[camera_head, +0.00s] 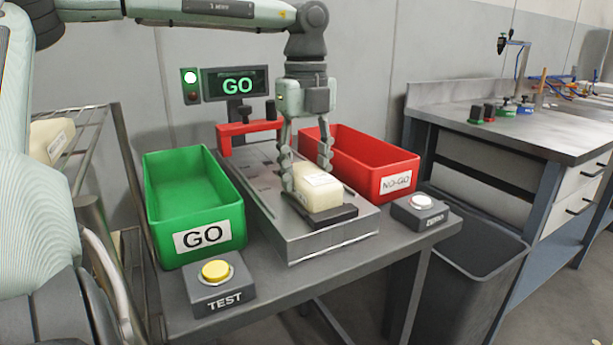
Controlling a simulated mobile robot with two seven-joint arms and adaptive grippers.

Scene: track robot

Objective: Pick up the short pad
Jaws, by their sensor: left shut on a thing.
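A short cream pad (318,190) with a white label on top sits at the black rest at the front of the grey test fixture (300,243). My left gripper (308,178) comes down from above with one finger on each side of the pad and is shut on it. The pad looks level and at the fixture; I cannot tell whether it is lifted clear. A second cream block with a label (52,138) lies on the rack at the far left, partly cut off by my arm. My right gripper does not show.
An empty green GO bin (188,185) stands left of the fixture, a red NO-GO bin (372,168) right. The display (236,85) reads GO with a lit green lamp. A yellow TEST button (216,271) and white ZERO button (421,202) sit in front. A workbench (520,125) stands right.

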